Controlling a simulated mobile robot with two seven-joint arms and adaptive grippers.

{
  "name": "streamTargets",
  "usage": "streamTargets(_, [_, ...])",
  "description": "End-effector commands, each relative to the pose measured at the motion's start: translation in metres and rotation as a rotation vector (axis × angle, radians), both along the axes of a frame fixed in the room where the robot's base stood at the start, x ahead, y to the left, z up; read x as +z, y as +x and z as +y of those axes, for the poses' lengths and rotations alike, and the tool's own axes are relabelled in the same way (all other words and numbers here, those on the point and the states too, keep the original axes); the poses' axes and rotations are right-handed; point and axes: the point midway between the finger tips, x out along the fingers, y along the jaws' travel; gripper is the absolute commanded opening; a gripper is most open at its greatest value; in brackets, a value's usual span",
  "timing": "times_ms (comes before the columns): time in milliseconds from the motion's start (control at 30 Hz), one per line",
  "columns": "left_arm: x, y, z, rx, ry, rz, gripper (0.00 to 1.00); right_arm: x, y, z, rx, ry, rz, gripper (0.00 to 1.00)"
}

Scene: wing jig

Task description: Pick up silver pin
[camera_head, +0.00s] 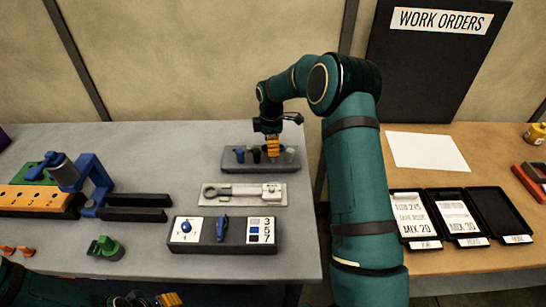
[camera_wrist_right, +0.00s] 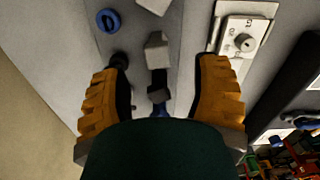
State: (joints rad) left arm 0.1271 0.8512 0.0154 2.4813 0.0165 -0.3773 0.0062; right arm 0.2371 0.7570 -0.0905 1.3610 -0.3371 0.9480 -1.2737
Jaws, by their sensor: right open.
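The silver pin (camera_head: 290,153) stands at the right end of the grey pin block (camera_head: 235,160); in the right wrist view its pale grey head (camera_wrist_right: 157,50) shows just ahead of my fingers. A black pin (camera_head: 256,155) and a blue pin (camera_head: 239,153) stand in the same block, to its left. My right gripper (camera_head: 272,147) is over the block, just left of the silver pin. In the wrist view its orange fingers (camera_wrist_right: 160,78) are wide apart with nothing gripped. My left gripper (camera_head: 168,299) shows only partly at the bottom edge; its jaws are unclear.
A light tray with a caliper-like tool (camera_head: 245,194) and a panel with a blue lever (camera_head: 221,230) lie in front of the block. In the wrist view a blue ring (camera_wrist_right: 108,20) lies left of the pins.

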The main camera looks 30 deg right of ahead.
Motion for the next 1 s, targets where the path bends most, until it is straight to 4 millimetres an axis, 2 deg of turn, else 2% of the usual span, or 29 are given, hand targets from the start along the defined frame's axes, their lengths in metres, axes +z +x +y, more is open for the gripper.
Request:
streamTargets(167, [0.0, 0.0, 0.0, 0.0, 0.0, 0.001, 0.48, -0.008, 0.0, -0.001, -0.001, 0.0, 0.0, 0.62])
streamTargets(500, [-0.002, -0.001, 0.0, -0.002, 0.0, 0.002, 0.48, -0.052, -0.002, -0.006, -0.001, 0.0, 0.001, 0.62])
streamTargets(767, [-0.002, -0.001, 0.0, -0.002, 0.0, 0.002, 0.48, -0.054, -0.001, -0.006, -0.001, 0.0, -0.001, 0.6])
streamTargets(800, [-0.002, -0.001, 0.0, -0.002, 0.0, 0.002, 0.48, -0.054, -0.001, -0.006, -0.001, 0.0, -0.001, 0.46])
streamTargets(933, [-0.002, -0.001, 0.0, -0.002, 0.0, 0.002, 0.48, -0.054, -0.001, -0.006, -0.001, 0.0, -0.001, 0.01])
streamTargets(1000, [-0.002, -0.001, 0.0, -0.002, 0.0, 0.002, 0.48, -0.054, -0.001, -0.006, -0.001, 0.0, -0.001, 0.0])
